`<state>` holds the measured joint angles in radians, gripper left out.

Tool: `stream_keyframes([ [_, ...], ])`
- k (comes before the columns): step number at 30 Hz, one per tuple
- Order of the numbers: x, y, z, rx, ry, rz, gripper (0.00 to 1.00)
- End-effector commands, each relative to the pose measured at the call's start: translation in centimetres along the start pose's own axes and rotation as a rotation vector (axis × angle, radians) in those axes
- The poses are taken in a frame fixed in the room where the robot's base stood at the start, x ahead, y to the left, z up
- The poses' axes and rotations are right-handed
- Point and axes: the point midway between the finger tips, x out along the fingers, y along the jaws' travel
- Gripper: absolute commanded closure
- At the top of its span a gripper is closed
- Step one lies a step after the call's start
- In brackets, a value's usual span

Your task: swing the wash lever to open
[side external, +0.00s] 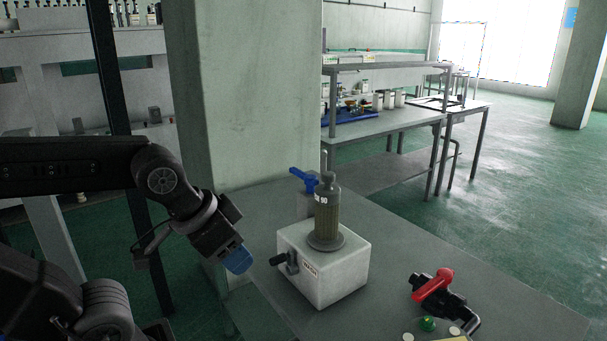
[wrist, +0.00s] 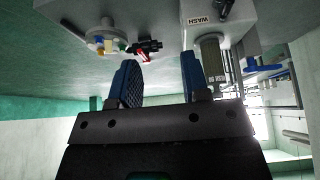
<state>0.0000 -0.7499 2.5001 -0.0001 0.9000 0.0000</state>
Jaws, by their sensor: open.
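The wash lever (side external: 281,259) is a small black handle on a grey pivot, on the near left face of a white box (side external: 345,283). Its handle sticks out to the left. A label reading WASH sits beside it; the label (wrist: 198,20) shows in the upside-down wrist view, with part of the dark lever (wrist: 224,7) at the top edge. My gripper (side external: 240,261) has blue fingers and is left of the lever, apart from it. In the wrist view my gripper (wrist: 160,80) is open, with nothing between its fingers.
A ribbed olive cylinder (side external: 327,213) stands on the box. A blue-handled valve (side external: 305,180) is behind it. A red-handled valve (side external: 433,285) and a green button (side external: 427,323) are at the front right. A pillar (side external: 255,90) rises behind.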

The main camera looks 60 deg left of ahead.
Motion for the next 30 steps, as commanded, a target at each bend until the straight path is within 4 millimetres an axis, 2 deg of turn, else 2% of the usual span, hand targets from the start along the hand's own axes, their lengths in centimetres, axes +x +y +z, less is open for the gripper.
stream_keyframes([
  [17,0.1,-0.2,-0.3,0.004,0.007,-0.008,0.57],
  [20,0.8,-1.5,-2.3,0.032,0.050,-0.053,0.57],
  [23,2.1,-4.3,-6.1,0.105,0.133,-0.147,0.57],
  [27,4.5,-10.1,-12.6,0.287,0.269,-0.324,0.57],
  [30,6.3,-14.5,-16.5,0.445,0.350,-0.442,0.57],
])
